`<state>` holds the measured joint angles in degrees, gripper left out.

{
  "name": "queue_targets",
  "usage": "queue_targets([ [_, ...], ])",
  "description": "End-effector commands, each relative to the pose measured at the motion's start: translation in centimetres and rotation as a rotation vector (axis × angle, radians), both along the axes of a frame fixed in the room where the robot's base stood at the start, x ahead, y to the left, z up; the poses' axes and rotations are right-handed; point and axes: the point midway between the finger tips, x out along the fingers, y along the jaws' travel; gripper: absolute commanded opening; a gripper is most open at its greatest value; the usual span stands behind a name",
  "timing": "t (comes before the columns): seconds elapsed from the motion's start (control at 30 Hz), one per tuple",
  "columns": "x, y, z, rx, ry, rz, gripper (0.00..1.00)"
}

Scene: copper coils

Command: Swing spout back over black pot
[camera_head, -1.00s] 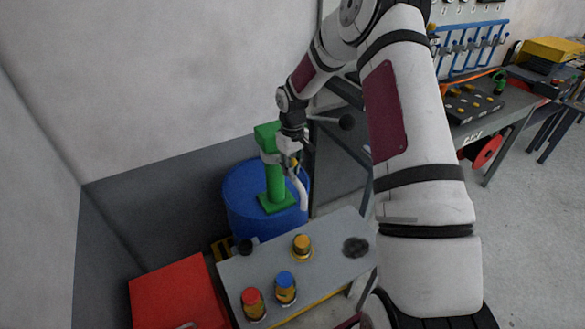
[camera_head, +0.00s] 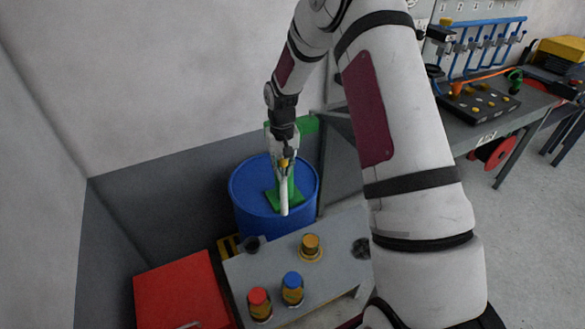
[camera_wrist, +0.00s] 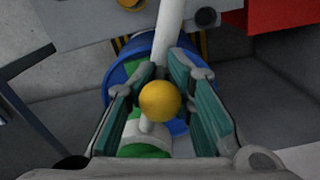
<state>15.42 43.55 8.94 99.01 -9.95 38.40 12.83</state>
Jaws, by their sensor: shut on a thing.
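The white spout (camera_head: 284,195) juts from a green pump post (camera_head: 271,197) on a blue drum (camera_head: 245,195). Its tip hangs near the drum's front rim, to the right of a small black pot (camera_head: 252,245) on the bench's back-left corner. A yellow ball knob (camera_wrist: 160,101) sits on the spout. My gripper (camera_head: 285,158) is shut on the yellow knob; its fingers (camera_wrist: 160,98) lie on both sides of the knob in the wrist view. My gripper hides part of the post in the head view.
The grey bench (camera_head: 325,272) also bears a yellow-topped piece (camera_head: 310,246), red-capped (camera_head: 259,303) and blue-capped (camera_head: 292,288) jars, and a dark round item (camera_head: 361,249) partly behind my arm. A red box (camera_head: 180,292) stands at left. A wall is behind the drum.

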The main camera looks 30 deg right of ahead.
Motion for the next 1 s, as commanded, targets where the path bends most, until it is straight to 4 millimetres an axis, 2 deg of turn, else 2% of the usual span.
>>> queue_targets([
  [0.03, 0.9, 0.8, 0.3, -0.002, -0.011, -0.04, 0.0],
  [0.2, 2.2, 2.8, 0.3, -0.001, -0.012, -0.2, 0.0],
  [0.5, 4.5, 5.1, 0.3, 0.001, -0.013, -0.44, 0.0],
  [0.7, 5.6, 5.9, 0.4, 0.001, -0.013, -0.547, 0.0],
  [1.0, 6.3, 6.4, 0.6, 0.002, -0.014, -0.62, 0.0],
])
